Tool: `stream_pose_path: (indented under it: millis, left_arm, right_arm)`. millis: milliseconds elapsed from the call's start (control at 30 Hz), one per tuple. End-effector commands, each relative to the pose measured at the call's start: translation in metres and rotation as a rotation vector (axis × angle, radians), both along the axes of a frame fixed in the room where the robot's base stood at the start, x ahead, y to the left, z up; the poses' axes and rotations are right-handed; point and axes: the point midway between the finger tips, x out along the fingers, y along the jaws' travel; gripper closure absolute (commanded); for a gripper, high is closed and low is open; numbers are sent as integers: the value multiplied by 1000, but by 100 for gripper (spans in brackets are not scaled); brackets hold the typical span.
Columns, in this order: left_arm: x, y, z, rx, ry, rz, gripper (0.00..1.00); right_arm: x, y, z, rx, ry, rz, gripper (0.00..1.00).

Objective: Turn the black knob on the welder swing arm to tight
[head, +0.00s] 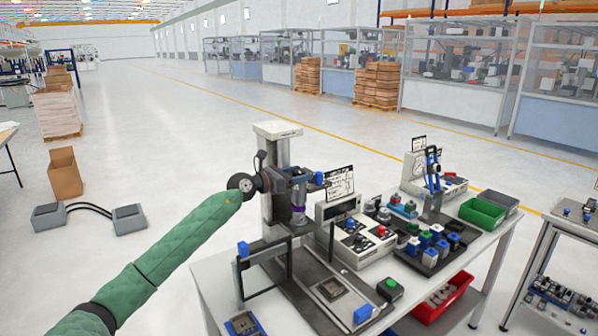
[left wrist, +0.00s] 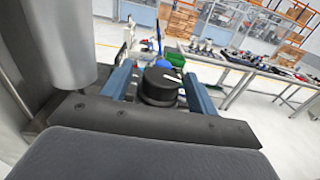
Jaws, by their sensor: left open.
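The welder (head: 281,155) stands at the left end of the workbench, with a tall pale column and a head hanging over its base. My left gripper (head: 298,178) reaches in from the left at the height of the swing arm. In the left wrist view, the black knob (left wrist: 158,88) has a white mark on its face. It sits between the two blue fingers of my left gripper (left wrist: 158,92). The fingers are open, one on each side, and I cannot tell whether either touches it. In the head view the knob is mostly hidden by the gripper. My right gripper is not in view.
A white control box (head: 356,240) with buttons stands right of the welder. Beyond it are blue, green and white parts, a green bin (head: 482,213) and a grey bin (head: 500,202). A red bin (head: 443,297) is lower down. The welder column (left wrist: 60,45) is close beside my gripper.

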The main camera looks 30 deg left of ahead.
Motion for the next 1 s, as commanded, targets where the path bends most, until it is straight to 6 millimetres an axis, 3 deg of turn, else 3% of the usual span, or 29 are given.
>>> stream_pose_path:
  millis: [400,633,933,1000]
  left_arm:
    - [4,-2,0,1,0,0,43]
    - [4,-2,0,1,0,0,86]
    - [4,-2,-1,0,0,-7,86]
    - [4,-2,-2,0,0,-12,86]
  right_arm:
    - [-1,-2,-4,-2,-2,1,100]
    - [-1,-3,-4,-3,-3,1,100]
    - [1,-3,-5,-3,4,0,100]
    - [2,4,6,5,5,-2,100]
